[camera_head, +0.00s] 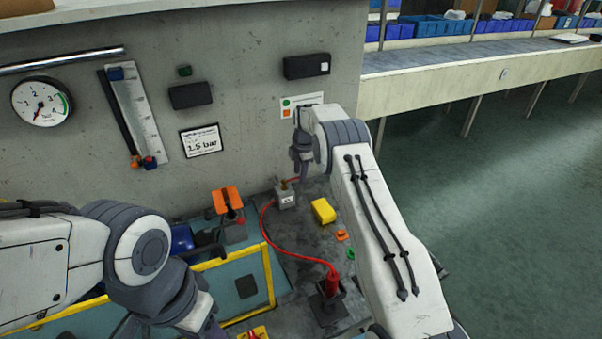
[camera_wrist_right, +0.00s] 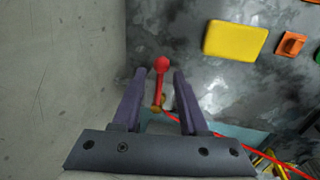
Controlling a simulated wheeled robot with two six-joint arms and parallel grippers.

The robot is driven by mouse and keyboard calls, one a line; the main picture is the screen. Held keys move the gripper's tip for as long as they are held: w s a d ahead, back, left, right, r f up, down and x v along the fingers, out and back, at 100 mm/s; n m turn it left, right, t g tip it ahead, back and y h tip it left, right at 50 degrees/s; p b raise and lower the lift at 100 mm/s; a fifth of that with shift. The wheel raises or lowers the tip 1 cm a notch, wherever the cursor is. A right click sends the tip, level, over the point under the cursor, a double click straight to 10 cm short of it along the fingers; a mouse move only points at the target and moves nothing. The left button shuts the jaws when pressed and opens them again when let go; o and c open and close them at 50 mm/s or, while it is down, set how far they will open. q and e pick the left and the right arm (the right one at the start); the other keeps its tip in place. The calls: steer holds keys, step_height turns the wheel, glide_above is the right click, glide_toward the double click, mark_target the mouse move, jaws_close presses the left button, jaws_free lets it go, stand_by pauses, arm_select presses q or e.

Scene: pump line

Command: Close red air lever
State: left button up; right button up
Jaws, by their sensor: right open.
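The red air lever (camera_wrist_right: 161,82) shows in the right wrist view as a red stick with a round red knob, with a brass-coloured part at its foot. My right gripper (camera_wrist_right: 160,73) is open, with one purple finger on each side of the lever; I cannot tell whether either touches it. In the head view, my right gripper (camera_head: 300,170) is by the wall, just above the small grey valve block (camera_head: 286,199), and the lever is mostly hidden there. My left gripper (camera_head: 208,326) is cut off at the bottom edge, so its jaws are unclear.
A red hose (camera_head: 290,252) curves from the valve block to a red fitting (camera_head: 331,283). A yellow block (camera_head: 323,211) lies to the right of the valve block. An orange-topped part (camera_head: 227,199) stands left. A gauge (camera_head: 41,101) is on the wall. Open floor lies right.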

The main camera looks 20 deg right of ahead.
step_height(320, 180, up, 10)
steer(key=s+b, duration=0.2)
steer(key=shift+d+r, duration=0.15)
stand_by(0.4)
steer(key=s+a+f+m, duration=0.1)
steer(key=s+a+m, duration=0.2)
steer(key=s+m, duration=0.55)
steer(key=s+a+m, duration=0.3)
steer(key=s+m, duration=0.1)
steer(key=s, duration=1)
steer(key=s+a+f+m, duration=0.1)
steer(key=s+a+m, duration=0.2)
steer(key=s+m, duration=0.55)
steer(key=s+a+r+n+g, duration=0.1)
steer(key=s+a+r+n, duration=0.2)
steer(key=s+a, duration=0.4)
steer(key=s+a+r+n+g, duration=0.1)
steer(key=s+a+r+n, duration=0.2)
steer(key=s+a+n, duration=0.3)
steer(key=s, duration=0.3)
steer(key=shift+s+a+y, duration=0.3)
steer(key=shift+a+y, duration=0.05)
steer(key=shift+y, duration=0.05)
